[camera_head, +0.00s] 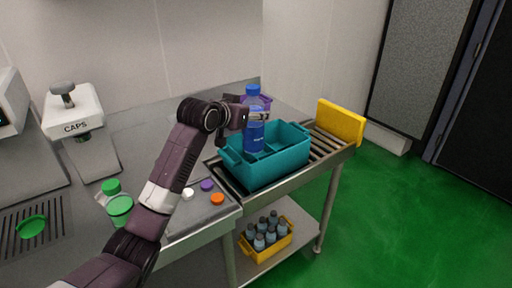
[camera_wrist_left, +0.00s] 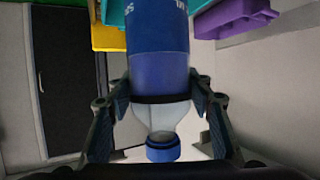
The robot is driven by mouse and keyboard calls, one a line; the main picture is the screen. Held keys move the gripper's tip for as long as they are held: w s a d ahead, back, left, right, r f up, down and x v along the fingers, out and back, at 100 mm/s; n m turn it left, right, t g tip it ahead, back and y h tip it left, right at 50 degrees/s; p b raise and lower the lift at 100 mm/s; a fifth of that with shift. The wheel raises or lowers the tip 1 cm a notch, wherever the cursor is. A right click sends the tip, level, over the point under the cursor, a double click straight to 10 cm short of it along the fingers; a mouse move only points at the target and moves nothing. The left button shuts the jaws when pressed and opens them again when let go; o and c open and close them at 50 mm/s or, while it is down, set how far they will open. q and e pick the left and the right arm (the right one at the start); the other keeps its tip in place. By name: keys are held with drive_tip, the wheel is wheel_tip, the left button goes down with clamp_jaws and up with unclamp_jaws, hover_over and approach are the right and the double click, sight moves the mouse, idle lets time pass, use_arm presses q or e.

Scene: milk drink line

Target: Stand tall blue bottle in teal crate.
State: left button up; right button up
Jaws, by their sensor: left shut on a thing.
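The tall blue bottle (camera_head: 253,132) has a blue cap and stands upright over the teal crate (camera_head: 270,171) in the head view. Its lower end is hidden behind the crate's near wall, so I cannot tell whether it touches the crate floor. My left gripper (camera_head: 259,116) is shut on the bottle near its upper part. In the left wrist view my left gripper (camera_wrist_left: 162,98) has a finger on each side of the bottle (camera_wrist_left: 160,75), with the cap nearest the camera. A bit of teal crate (camera_wrist_left: 115,12) shows at the top. My right gripper is not in view.
The crate sits on a roller conveyor (camera_head: 335,142) with a yellow stop plate (camera_head: 341,122) at its far end. Loose caps and a green-capped bottle (camera_head: 119,208) are on the counter. A yellow crate (camera_head: 266,244) of small bottles stands below.

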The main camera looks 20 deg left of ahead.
sight(254, 146)
use_arm(q)
wheel_tip(254, 146, down, 5)
drive_tip(key=shift+w+r, duration=0.1)
drive_tip(key=shift+r, duration=0.1)
wheel_tip(254, 146, down, 4)
drive_tip(key=shift+r+p, duration=0.1)
drive_tip(key=shift+p, duration=0.3)
wheel_tip(254, 146, down, 4)
drive_tip(key=shift+r, duration=0.25)
drive_tip(key=shift+f, duration=0.25)
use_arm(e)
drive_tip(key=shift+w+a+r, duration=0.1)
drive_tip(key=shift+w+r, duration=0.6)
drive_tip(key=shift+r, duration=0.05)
use_arm(q)
drive_tip(key=shift+d+f, duration=0.1)
drive_tip(key=o, duration=1.6)
drive_tip(key=shift+f, duration=0.15)
drive_tip(key=shift+o, duration=0.4)
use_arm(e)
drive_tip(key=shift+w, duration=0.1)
